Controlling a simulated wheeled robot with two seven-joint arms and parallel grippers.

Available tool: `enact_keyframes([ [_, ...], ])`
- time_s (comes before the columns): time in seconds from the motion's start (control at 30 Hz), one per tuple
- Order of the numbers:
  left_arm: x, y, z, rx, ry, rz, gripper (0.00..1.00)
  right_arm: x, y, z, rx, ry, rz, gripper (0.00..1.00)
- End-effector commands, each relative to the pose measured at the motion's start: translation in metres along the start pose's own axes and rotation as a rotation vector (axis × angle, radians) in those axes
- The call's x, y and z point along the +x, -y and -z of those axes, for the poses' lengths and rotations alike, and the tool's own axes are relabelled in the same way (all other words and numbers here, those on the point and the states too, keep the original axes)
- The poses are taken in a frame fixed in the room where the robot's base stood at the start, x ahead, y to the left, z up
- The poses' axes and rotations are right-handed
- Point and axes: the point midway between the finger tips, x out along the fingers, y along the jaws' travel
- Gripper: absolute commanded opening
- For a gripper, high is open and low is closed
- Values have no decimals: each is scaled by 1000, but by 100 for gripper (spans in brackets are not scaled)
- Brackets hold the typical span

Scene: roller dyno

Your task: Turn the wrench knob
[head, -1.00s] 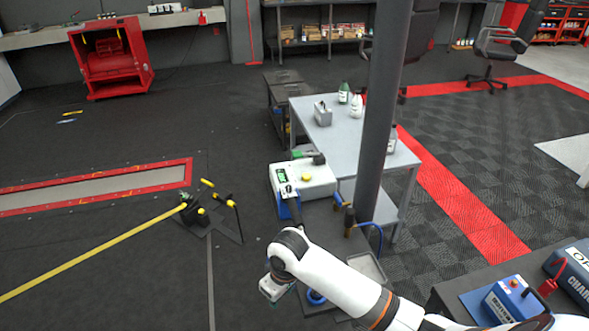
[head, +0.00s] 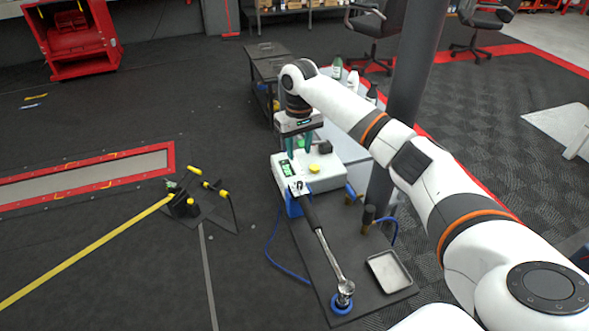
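A wrench (head: 313,221) with a black handle and chrome shaft lies over a dark mat. Its near end is at a blue ring (head: 342,303), and its far end lies at a blue holder (head: 293,205) by a white box (head: 330,182). The box has a green display and a yellow knob (head: 314,168). Which part is the wrench knob, I cannot tell for certain. My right gripper (head: 299,154) points down over the back of the box. Its teal fingers are apart, with nothing seen between them. My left gripper is out of view.
A metal tray (head: 389,271) lies on the mat's right side. A dark post (head: 404,90) stands behind my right arm. Bottles (head: 337,68) stand on the table behind. A yellow bar (head: 90,247) with a black stand lies left. Open floor separates them.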

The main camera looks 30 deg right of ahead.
Motion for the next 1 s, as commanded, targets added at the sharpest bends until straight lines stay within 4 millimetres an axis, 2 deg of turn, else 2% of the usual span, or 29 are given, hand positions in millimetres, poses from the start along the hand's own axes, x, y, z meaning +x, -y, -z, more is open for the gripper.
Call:
enact_keyframes([
  [0.53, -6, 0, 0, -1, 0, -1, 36, 98, 0, 1, -1, -3, 2, 39],
  [0.7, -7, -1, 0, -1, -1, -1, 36, 113, 0, 0, -2, -2, 1, 39],
  [1.0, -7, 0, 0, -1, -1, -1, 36, 116, 0, 0, -3, -1, 1, 39],
])
